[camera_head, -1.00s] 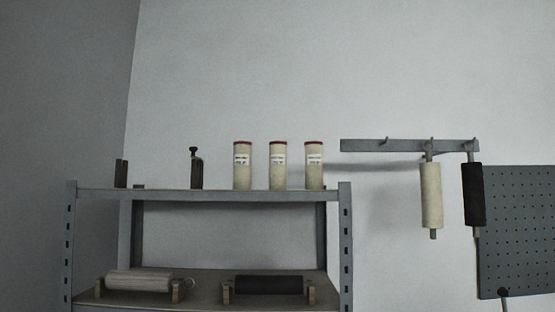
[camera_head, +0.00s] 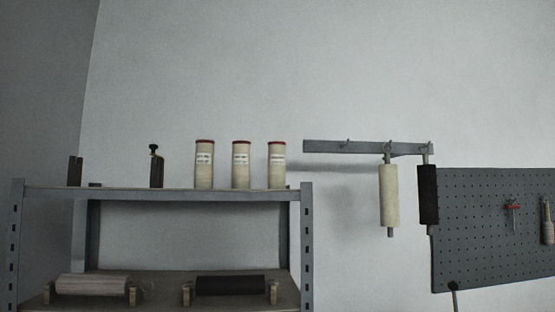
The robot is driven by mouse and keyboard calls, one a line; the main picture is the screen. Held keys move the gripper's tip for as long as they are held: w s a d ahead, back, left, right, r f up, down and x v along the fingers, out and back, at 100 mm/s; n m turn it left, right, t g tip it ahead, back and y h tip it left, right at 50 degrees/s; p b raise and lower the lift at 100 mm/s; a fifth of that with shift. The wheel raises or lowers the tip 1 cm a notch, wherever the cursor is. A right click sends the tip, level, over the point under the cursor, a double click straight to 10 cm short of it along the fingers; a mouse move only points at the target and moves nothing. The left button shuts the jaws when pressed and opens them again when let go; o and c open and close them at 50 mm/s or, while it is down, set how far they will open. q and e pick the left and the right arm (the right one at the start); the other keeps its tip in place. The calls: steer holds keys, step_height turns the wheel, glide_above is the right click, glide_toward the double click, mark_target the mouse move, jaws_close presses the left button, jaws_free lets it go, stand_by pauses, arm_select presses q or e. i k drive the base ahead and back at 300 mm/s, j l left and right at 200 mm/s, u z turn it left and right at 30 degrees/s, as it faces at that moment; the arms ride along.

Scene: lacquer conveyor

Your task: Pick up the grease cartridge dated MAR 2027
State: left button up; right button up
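Three cream grease cartridges with red caps stand upright in a row on the top shelf: a left one (camera_head: 204,172), a middle one (camera_head: 241,173) and a right one (camera_head: 276,174). Each has a white label with dark print. The print is too small to read, so I cannot tell which is dated MAR 2027. Neither of my grippers is in view.
The cartridges stand on a grey metal shelf unit (camera_head: 150,195), beside a dark bottle-like object (camera_head: 156,170) and a dark block (camera_head: 75,170). Rollers lie on the lower shelf (camera_head: 160,299). A wall rail (camera_head: 325,147) with hanging rollers and a pegboard (camera_head: 480,255) are at right.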

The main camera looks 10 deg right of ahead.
mark_target(204, 148)
steer(key=i+l+z, duration=0.15)
steer(key=i+z, duration=0.45)
steer(key=i, duration=0.25)
